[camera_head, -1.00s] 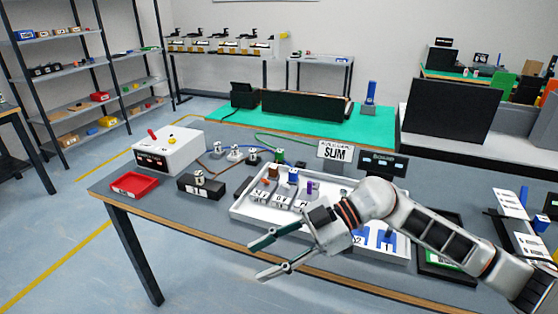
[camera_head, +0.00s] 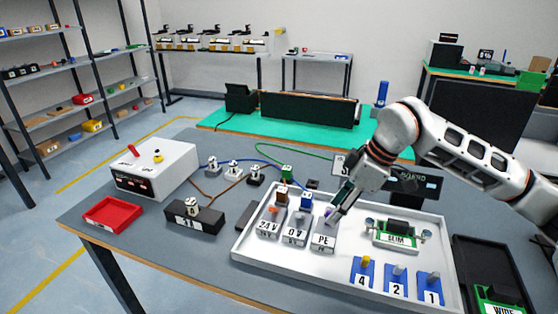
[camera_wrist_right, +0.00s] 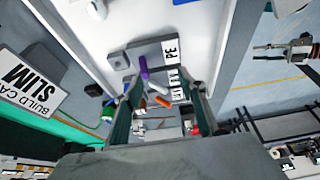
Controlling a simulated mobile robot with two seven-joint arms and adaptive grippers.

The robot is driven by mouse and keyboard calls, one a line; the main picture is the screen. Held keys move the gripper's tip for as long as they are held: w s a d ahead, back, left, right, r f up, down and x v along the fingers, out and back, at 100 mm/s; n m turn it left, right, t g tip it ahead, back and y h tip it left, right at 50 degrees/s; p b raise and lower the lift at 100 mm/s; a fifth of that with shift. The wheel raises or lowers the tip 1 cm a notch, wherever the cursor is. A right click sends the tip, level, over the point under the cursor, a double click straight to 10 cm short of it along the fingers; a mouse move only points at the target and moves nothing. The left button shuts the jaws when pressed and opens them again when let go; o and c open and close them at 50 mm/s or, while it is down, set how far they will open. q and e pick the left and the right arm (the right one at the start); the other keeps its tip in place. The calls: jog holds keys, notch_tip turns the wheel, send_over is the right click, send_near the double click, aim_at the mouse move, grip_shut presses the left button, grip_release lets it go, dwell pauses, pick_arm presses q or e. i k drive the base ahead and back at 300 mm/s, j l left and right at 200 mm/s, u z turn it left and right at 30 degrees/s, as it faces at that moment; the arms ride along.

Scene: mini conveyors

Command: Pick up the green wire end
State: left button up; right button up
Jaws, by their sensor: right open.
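The green wire (camera_head: 312,151) arcs over the back of the table in the head view and runs down to a small green end piece with a pale top (camera_head: 287,173). This end stands behind the white tray (camera_head: 242,247), near its left back corner. My right gripper (camera_head: 332,217) is open and points down over the PE block (camera_head: 323,241), to the right of and nearer than the green end. Its fingers (camera_wrist_right: 162,100) also show in the wrist view, with a purple peg (camera_wrist_right: 144,67) and an orange peg (camera_wrist_right: 163,102) seen between them.
Brown (camera_head: 281,197) and blue (camera_head: 306,201) ends stand at the 24V and 0V blocks, close to the green end. A control box (camera_head: 152,172), red bin (camera_head: 113,213) and black block (camera_head: 193,217) lie left. A SLIM board (camera_head: 398,236) sits in the tray.

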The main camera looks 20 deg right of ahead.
aim_at(287, 170)
jog(key=i, duration=0.9)
